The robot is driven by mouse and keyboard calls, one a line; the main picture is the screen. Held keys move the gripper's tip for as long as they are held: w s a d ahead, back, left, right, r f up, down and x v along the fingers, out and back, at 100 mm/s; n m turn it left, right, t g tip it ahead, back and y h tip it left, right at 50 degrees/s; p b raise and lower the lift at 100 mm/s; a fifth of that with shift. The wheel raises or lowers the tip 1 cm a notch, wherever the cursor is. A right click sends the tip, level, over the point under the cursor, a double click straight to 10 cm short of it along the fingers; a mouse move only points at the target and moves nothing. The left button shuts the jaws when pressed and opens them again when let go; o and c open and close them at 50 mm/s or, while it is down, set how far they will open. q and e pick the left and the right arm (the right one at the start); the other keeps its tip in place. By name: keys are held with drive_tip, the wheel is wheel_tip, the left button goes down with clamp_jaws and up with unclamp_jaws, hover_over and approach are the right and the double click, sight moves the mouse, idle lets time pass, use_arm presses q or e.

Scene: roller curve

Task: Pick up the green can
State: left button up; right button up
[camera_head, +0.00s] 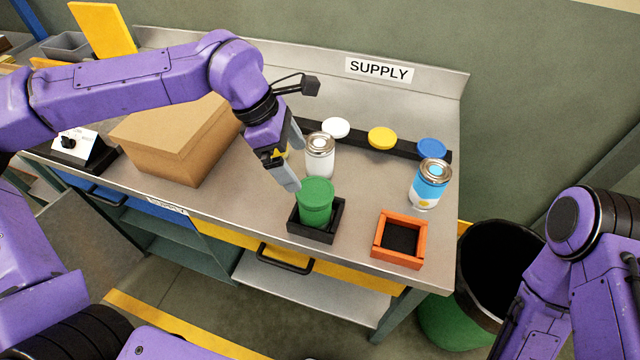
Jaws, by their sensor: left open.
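The green can (316,203) stands upright in a black square holder (312,233) near the front edge of the steel table, with its green top showing. My left gripper (293,160) is open, its grey fingers pointing down and to the right. It is behind and slightly left of the green can, with the lower fingertip close to the can's upper left side. I cannot tell whether that fingertip touches it. Nothing is clearly held between the fingers. My right arm is at the right edge, and its gripper does not show.
A white can (320,158) stands just behind the green one. A blue can (430,185) stands to the right, behind an empty orange holder (400,257). A black rack (357,143) with lids runs along the back. A cardboard box (165,150) sits left.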

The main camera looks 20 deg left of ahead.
sight(314, 190)
use_arm(q)
drive_tip(key=p+x, duration=0.1)
drive_tip(key=x, duration=0.2)
drive_tip(key=p+x, duration=0.1)
drive_tip(key=x, duration=0.5)
drive_tip(key=shift+s+d+f+p, duration=0.2)
drive_tip(key=shift+s+f+p, duration=0.1)
drive_tip(key=shift+p, duration=0.1)
drive_tip(key=shift+d+f, duration=0.15)
drive_tip(key=shift+f, duration=0.1)
drive_tip(key=c, duration=1.1)
